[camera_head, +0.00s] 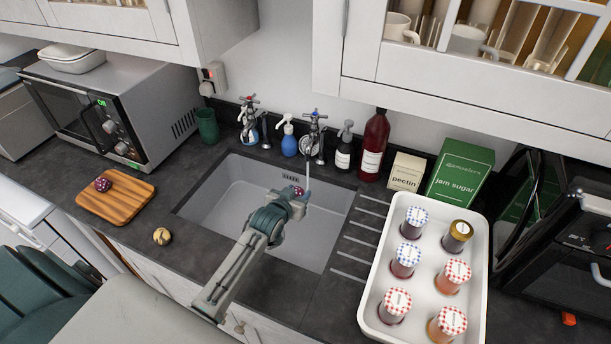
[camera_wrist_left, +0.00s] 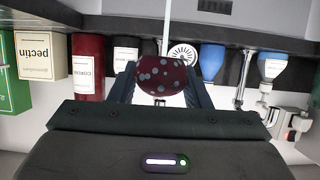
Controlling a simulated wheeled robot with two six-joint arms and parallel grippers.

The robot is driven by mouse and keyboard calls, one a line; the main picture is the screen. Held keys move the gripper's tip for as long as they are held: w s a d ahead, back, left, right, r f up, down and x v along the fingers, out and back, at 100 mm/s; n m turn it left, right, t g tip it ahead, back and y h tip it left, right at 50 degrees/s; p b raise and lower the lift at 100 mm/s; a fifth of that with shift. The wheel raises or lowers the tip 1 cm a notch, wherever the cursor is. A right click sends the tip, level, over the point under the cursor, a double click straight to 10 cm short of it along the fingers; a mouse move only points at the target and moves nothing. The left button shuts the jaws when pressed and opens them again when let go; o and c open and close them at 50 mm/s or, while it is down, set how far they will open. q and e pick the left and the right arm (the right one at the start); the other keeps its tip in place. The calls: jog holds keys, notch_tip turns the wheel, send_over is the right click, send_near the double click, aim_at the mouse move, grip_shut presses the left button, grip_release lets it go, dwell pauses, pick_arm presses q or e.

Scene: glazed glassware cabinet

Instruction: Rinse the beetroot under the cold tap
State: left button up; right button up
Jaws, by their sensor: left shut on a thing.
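My left gripper (camera_head: 296,197) is shut on a dark red beetroot with pale spots (camera_head: 298,190), held over the sink (camera_head: 238,190). The beetroot shows between the fingers in the left wrist view (camera_wrist_left: 162,76), which is upside down. The cold tap (camera_head: 314,125), with a blue mark on top, stands behind the sink. A thin stream of water (camera_head: 307,172) falls from its spout close beside the beetroot. I cannot tell whether the stream touches it. The red-marked tap (camera_head: 248,118) stands to its left. My right gripper is not in view.
A wooden board (camera_head: 122,205) with another dark red spotted ball (camera_head: 103,184) lies left of the sink, near a yellowish round thing (camera_head: 161,236). Bottles, including a tall red one (camera_head: 374,145), line the back. A white tray (camera_head: 474,270) of jars stands at right.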

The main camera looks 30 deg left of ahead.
pick_arm(q)
jog(key=shift+s+d+r, duration=0.1)
jog(key=shift+s+r, duration=0.7)
jog(key=shift+s, duration=0.2)
jog(key=shift+s+d+r, duration=0.1)
jog(key=shift+s+r, duration=0.7)
jog(key=shift+s, duration=0.2)
